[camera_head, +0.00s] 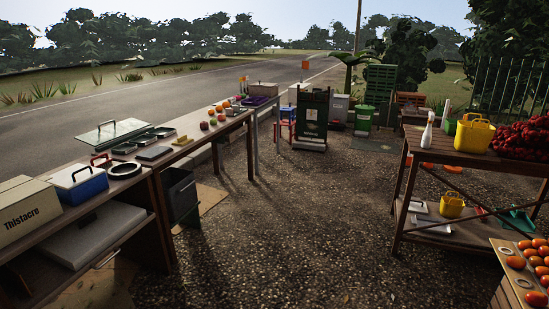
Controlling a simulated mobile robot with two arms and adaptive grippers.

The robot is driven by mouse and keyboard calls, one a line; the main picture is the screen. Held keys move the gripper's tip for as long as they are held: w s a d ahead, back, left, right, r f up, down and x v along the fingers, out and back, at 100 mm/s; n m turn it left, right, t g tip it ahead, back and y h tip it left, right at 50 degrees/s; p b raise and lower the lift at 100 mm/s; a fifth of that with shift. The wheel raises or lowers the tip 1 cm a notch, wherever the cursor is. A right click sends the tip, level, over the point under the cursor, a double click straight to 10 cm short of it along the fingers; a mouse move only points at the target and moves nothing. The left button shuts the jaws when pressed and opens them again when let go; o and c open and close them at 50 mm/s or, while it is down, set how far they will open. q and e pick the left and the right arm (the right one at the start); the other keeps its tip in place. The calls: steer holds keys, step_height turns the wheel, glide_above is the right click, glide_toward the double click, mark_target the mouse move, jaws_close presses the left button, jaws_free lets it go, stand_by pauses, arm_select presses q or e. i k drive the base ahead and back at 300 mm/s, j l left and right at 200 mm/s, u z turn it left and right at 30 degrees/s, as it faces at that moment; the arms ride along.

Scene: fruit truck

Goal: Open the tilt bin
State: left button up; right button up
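I cannot tell for certain which container is the tilt bin. A small green bin (363,119) stands upright on the ground at the back, right of the middle; its top looks covered, but it is too small to be sure. A dark open-topped bin (182,197) stands on the ground beside the left tables. A tall dark green upright unit (312,117) with a pale label stands at the back middle. Neither of my grippers is in view.
Wooden tables (185,152) with trays, fruit and boxes line the left. A wooden rack (455,153) with yellow containers and red fruit stands right. A tray of orange fruit (535,262) is at the lower right. The gravel between (300,230) is clear.

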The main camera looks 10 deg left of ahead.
mark_target(178, 185)
steer(key=i+j+u, duration=0.2)
steer(key=i+u, duration=0.2)
steer(key=i, duration=0.45)
steer(key=i+l+u, duration=0.1)
steer(key=i+u, duration=0.3)
steer(key=i, duration=0.4)
